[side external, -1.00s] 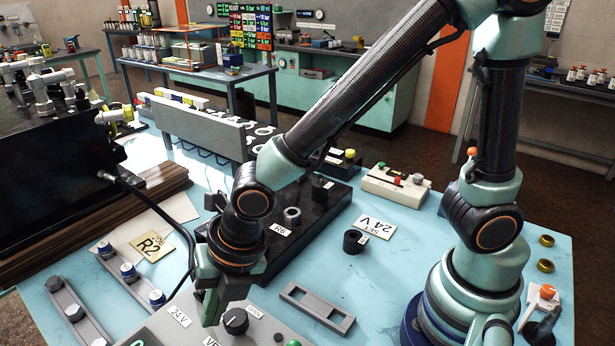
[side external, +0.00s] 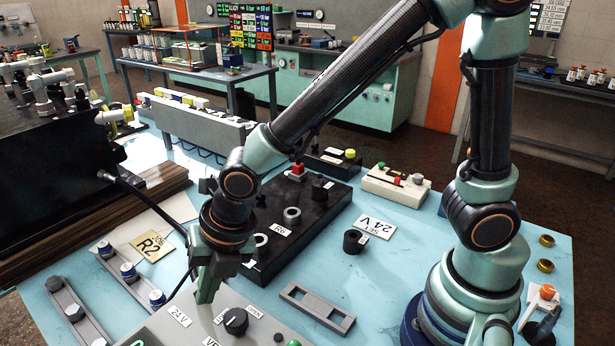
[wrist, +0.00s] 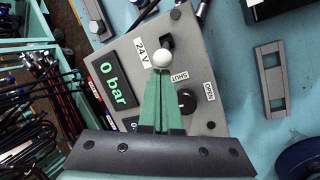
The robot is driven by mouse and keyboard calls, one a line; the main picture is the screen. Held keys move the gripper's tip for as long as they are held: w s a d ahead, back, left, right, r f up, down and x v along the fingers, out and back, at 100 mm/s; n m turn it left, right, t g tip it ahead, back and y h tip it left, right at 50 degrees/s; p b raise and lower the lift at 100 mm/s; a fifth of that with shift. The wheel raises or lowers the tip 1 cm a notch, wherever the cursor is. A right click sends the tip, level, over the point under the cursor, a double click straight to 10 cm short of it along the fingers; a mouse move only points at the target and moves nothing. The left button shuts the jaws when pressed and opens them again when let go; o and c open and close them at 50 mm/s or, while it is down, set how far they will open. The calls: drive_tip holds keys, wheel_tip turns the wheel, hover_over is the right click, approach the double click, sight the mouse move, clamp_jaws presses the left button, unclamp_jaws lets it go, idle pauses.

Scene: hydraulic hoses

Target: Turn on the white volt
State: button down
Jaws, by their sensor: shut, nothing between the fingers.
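A small white ball knob (wrist: 163,59) shows in the wrist view on the grey control box (wrist: 205,75), beside the "24 V" label (wrist: 142,52). My gripper (wrist: 162,76) is shut and empty; its green fingertips line up just below the ball in the picture. I cannot tell whether they touch it. In the side view my gripper (side external: 205,297) points down at the back of the grey box (side external: 262,331), near the "24 V" label (side external: 180,316). The white knob cannot be made out there.
The box carries a black rotary knob (side external: 236,321) between "SHUT" and "OPEN" labels, and a green "0 bar" display (wrist: 113,85). A black "R6" block (side external: 325,215) stands behind. A grey slotted plate (side external: 317,307) lies to the right.

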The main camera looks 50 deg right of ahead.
drive_tip(key=shift+w+r+g+h, duration=0.3)
drive_tip(key=shift+w+g, duration=0.15)
drive_tip(key=shift+g, duration=0.05)
drive_tip(key=shift+w+r, duration=0.1)
drive_tip(key=shift+w, duration=0.05)
drive_tip(key=shift+w+r, duration=0.2)
drive_tip(key=shift+w, duration=0.45)
drive_tip(key=shift+w+r, duration=0.15)
drive_tip(key=shift+w, duration=0.45)
drive_tip(key=shift+r, duration=0.8)
